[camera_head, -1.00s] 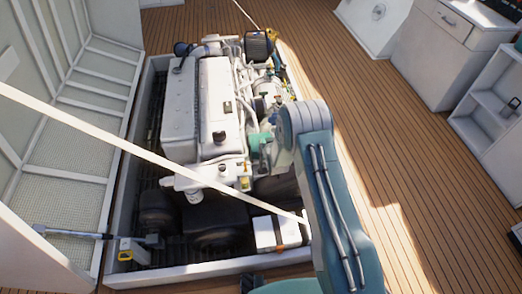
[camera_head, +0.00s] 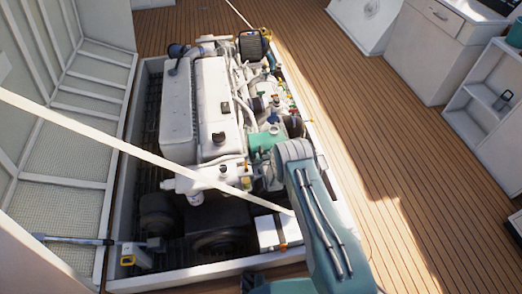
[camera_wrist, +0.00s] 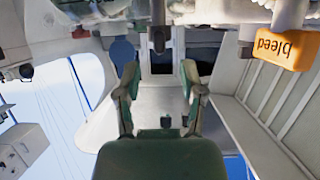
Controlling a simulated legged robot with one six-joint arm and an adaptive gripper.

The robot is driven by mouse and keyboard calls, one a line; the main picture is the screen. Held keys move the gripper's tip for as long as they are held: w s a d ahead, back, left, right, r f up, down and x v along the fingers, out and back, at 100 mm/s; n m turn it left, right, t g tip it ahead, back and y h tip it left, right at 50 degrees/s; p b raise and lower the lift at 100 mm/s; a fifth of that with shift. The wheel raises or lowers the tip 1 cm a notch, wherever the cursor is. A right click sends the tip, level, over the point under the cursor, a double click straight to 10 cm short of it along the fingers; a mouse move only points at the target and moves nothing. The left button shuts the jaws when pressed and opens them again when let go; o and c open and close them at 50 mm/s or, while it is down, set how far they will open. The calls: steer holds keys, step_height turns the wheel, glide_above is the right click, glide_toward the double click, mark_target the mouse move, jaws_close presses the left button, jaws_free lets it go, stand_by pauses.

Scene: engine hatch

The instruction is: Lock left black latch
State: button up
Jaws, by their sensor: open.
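My gripper (camera_wrist: 159,82) shows in the wrist view with its two green fingers spread apart and nothing between them. I cannot pick out the left black latch with certainty in either view. The white engine (camera_head: 195,105) sits in the open hatch, whose white frame (camera_head: 122,195) surrounds it in the head view. In the wrist view, engine parts hang along the top of the picture, and a dark rounded post (camera_wrist: 158,38) stands beyond the fingertips. In the head view, my arm reaches over the right side of the hatch and my gripper is hidden.
An orange tag reading "bleed" (camera_wrist: 290,48) is at the upper right of the wrist view. The raised hatch cover (camera_head: 75,130) stands left of the engine, and a pale strap (camera_head: 120,146) crosses in front. Wooden deck (camera_head: 385,170) lies open at right, before white cabinets (camera_head: 440,50).

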mark_target(261, 151)
steer(key=shift+x, duration=2.75)
jaws_close()
